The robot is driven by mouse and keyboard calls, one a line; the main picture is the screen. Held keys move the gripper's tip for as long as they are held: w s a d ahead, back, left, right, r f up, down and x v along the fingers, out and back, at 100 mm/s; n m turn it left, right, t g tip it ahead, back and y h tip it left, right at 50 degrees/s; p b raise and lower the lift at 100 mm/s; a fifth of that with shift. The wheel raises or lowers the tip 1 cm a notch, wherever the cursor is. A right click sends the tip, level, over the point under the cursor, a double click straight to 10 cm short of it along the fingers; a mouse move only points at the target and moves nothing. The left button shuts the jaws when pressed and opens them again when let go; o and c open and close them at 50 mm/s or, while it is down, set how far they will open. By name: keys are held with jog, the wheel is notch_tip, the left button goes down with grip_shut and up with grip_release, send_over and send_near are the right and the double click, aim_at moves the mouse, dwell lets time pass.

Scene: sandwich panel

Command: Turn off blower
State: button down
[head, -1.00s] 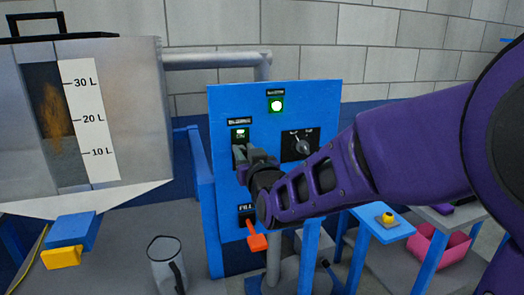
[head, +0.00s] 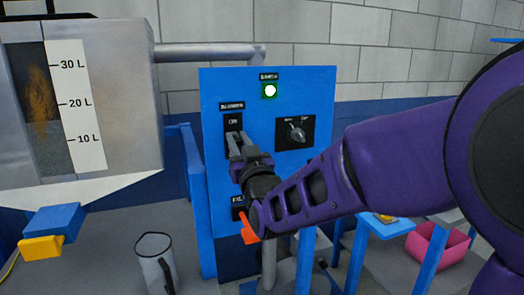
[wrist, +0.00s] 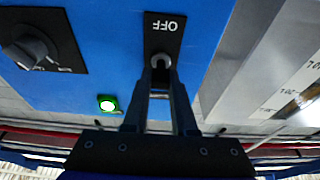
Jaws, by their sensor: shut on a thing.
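The blower switch (head: 233,121) is a black plate on the blue panel (head: 215,90), under a small dark label in the head view. No green glow shows on this plate. In the wrist view the switch plate (wrist: 163,28) reads OFF upside down, and a grey lever tip sits by that word. My gripper (head: 236,143) is at the plate in the head view. In the wrist view my gripper (wrist: 160,80) has its two fingers closed around the lever. The fingers hide part of the lever.
A lit green lamp (head: 269,91) and a rotary knob (head: 297,131) are to the right on the panel. An orange lever (head: 249,234) is below my gripper. A steel tank (head: 125,90) with a litre scale and a metal jug (head: 156,261) are at left.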

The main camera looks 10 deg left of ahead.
jog(key=shift+f+t+y, duration=0.3)
jog(key=shift+t+y, duration=0.2)
jog(key=shift+t, duration=0.5)
jog(key=c, duration=0.7)
grip_release()
jog(key=shift+f, duration=0.15)
